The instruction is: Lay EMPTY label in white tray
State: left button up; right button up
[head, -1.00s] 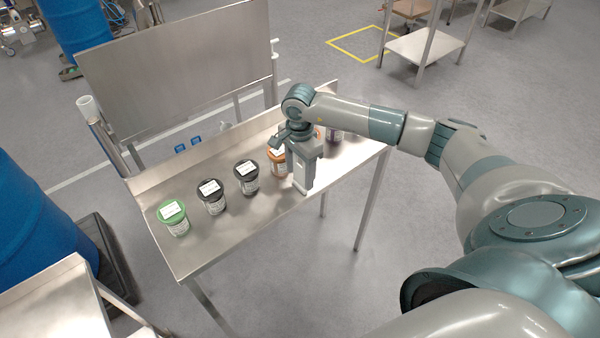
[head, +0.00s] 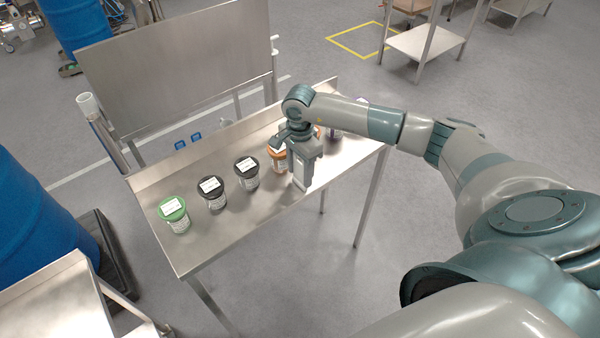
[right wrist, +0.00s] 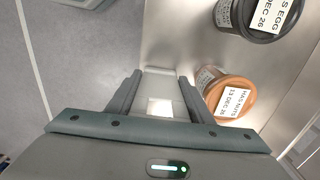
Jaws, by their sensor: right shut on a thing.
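My right gripper (head: 303,186) points down over the front edge of the steel table, beside the nearer orange-lidded jar. In the right wrist view its two fingers stand on both sides of a pale, flat-looking piece (right wrist: 162,92) with a bright white patch, and they are shut on it. I cannot read any text on this piece, so I cannot tell whether it is the EMPTY label. I cannot make out a white tray in either view. My left gripper is not in view.
An upright steel panel (head: 180,65) stands behind. A blue drum (head: 40,225) is at left.

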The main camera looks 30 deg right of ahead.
jog(key=shift+r, duration=0.15)
jog(key=shift+r+b, duration=0.6)
jog(key=shift+b, duration=0.1)
notch_tip(320, 180, up, 2)
jog(key=shift+r+b, duration=0.2)
jog(key=shift+b, duration=0.65)
jog(key=s+d+r+b, duration=0.5)
jog(key=s+d+r, duration=0.2)
jog(key=s+d, duration=0.1)
jog(key=shift+d, duration=0.25)
